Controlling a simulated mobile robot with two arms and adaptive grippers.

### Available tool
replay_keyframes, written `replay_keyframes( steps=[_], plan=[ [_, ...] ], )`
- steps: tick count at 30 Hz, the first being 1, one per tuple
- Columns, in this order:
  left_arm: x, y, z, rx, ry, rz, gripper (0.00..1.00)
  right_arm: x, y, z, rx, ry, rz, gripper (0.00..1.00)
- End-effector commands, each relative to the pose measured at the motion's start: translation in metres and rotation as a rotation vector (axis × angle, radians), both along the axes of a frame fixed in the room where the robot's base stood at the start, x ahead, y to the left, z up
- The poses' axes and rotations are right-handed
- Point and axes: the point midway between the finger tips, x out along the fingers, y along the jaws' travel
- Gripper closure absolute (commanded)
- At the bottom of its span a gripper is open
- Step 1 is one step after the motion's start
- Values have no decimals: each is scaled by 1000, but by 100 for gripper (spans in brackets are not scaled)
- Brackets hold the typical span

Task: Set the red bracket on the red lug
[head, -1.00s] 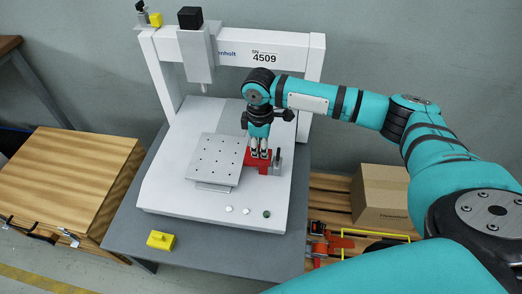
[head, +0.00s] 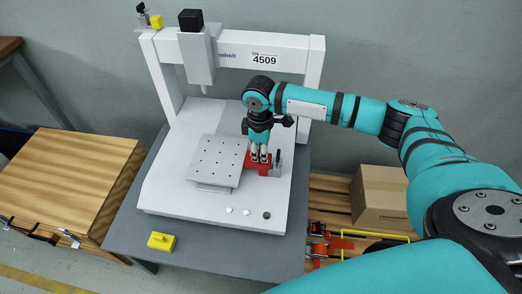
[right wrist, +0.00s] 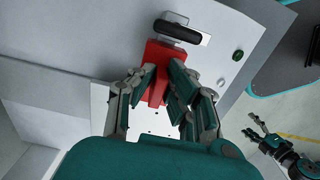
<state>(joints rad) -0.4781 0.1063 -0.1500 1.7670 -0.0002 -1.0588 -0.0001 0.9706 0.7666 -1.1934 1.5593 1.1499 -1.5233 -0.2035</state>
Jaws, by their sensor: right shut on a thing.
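The red bracket (right wrist: 158,78) is held in my right gripper (right wrist: 155,95), whose fingers are shut on it. In the head view my right gripper (head: 260,157) points down with the red bracket (head: 252,163) at its fingertips, just right of the perforated plate. I cannot make out a separate red lug; the bracket and fingers may hide it, and I cannot tell whether the bracket touches anything below. A dark rounded upright part (head: 277,158) stands right beside the bracket; it also shows in the right wrist view (right wrist: 177,31). My left gripper (right wrist: 248,125) shows there with its fingers apart, empty.
The perforated plate (head: 215,162) sits on the white gantry base (head: 185,205). The white gantry with its black-topped spindle (head: 197,55) stands behind. Small buttons (head: 267,215) line the base front. A cardboard box (head: 380,196) stands right.

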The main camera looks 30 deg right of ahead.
Motion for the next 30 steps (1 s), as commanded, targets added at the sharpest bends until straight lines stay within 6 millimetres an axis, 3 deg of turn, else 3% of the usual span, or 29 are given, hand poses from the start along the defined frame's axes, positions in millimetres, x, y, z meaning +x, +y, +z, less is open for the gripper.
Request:
replay_keyframes(
  steps=[3,4,9,21,23,26,30],
  plan=[
    [1,0,-2,-1,-4,0,21,0,0,-1,0,0,0,100],
    [2,0,-4,-1,-4,0,21,0,0,-2,-1,1,0,84],
    [5,-1,-3,-1,-7,0,21,0,0,-2,-1,1,0,65],
    [7,-1,-1,-2,-10,0,21,1,0,1,0,-2,0,65],
    [3,-3,7,-5,-7,2,21,1,0,4,-1,-3,0,65],
    [8,-3,20,-6,-17,3,21,1,-1,9,-1,-2,-1,65],
    [2,-2,5,-3,-1,1,21,1,0,33,0,-2,-1,65]
  ],
)
